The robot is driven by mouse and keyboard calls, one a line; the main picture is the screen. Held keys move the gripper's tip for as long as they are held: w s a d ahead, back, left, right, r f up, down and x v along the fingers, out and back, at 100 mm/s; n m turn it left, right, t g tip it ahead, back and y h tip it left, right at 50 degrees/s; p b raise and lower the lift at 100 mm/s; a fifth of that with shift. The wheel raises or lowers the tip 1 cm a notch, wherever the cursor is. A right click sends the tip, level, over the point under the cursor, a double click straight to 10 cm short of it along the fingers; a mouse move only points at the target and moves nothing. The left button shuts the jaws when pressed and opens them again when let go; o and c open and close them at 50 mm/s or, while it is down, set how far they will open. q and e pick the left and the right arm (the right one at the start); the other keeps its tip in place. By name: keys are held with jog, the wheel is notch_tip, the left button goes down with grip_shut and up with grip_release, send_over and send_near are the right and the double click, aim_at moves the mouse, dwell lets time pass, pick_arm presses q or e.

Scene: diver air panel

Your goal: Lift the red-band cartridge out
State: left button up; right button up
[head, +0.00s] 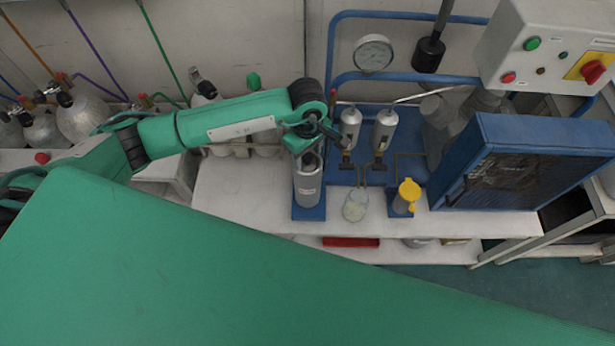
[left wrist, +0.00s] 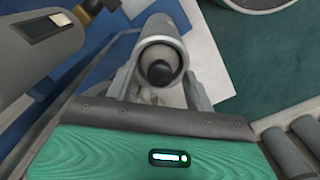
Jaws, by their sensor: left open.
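No red band shows on any cartridge in either view, so I cannot tell the red-band cartridge for sure. A grey cylindrical housing (head: 308,186) stands upright on a blue base at the middle of the bench. My left gripper (head: 309,152) is right above its open top. In the left wrist view, a round grey rim with a dark knob (left wrist: 160,72) inside it lies between the fingers of my left gripper (left wrist: 160,88). The fingers are apart, one on each side, and I cannot tell whether they touch anything. My right gripper is not in view.
Two silver canisters (head: 383,129) stand just right of my left gripper. A clear jar (head: 356,205) and a yellow-topped cup (head: 407,194) stand at the bench front. A blue boxed unit (head: 535,160) fills the right. Gas cylinders (head: 84,115) stand at the left.

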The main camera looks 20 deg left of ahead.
pick_arm(q)
jog(key=shift+c, duration=0.6)
grip_shut()
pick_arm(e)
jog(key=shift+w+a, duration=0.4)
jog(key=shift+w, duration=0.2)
pick_arm(q)
jog(key=shift+r, duration=0.1)
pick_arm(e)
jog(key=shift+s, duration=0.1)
